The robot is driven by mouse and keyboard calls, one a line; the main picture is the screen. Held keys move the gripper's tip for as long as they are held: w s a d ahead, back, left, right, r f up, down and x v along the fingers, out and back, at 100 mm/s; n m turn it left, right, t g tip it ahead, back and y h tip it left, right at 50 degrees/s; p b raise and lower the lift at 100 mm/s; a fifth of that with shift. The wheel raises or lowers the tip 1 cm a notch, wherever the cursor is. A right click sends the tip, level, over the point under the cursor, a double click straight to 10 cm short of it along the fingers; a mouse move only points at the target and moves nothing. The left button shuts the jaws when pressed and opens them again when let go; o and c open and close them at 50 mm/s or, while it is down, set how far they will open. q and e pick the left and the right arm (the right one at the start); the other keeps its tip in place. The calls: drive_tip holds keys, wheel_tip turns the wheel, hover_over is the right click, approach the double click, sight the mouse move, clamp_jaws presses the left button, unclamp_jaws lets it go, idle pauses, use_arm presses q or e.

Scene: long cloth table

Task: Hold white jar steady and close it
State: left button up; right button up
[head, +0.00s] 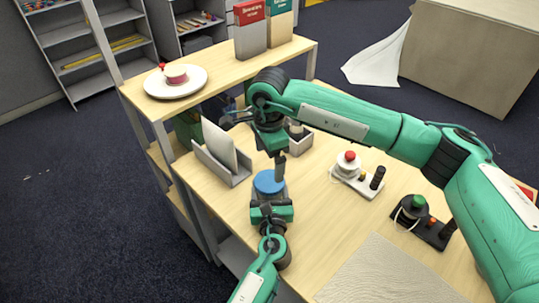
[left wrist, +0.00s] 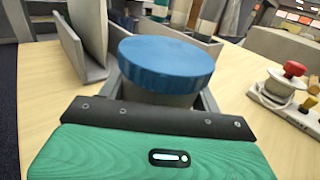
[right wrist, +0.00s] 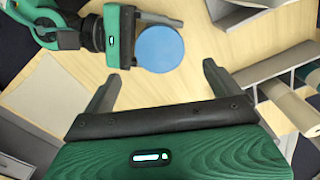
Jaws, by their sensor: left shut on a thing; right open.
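The jar has a blue lid (head: 268,182) on top and stands near the table's left edge. In the left wrist view the lid (left wrist: 167,62) sits level over the pale grey body (left wrist: 158,97); how tight it is cannot be told. My left gripper (head: 270,203) is shut around the jar's body below the lid. My right gripper (head: 276,160) points down above and just behind the jar, open and empty. In the right wrist view the lid (right wrist: 160,48) lies just beyond the gap between the open fingers (right wrist: 157,82), apart from them.
A grey holder with papers (head: 226,168) stands close behind the jar at left. A small grey box (head: 299,140) is behind. Devices with a red knob (head: 350,157) and a green knob (head: 418,202) stand right. A raised shelf (head: 210,92) bears a plate. A mat (head: 385,275) lies in front.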

sight(269, 180)
drive_tip(key=n, duration=0.4)
drive_tip(key=shift+r, duration=0.1)
drive_tip(key=shift+f, duration=4)
drive_tip(key=c, duration=1)
drive_tip(key=m, duration=0.6)
drive_tip(key=shift+m, duration=0.3)
drive_tip(key=o, duration=1.1)
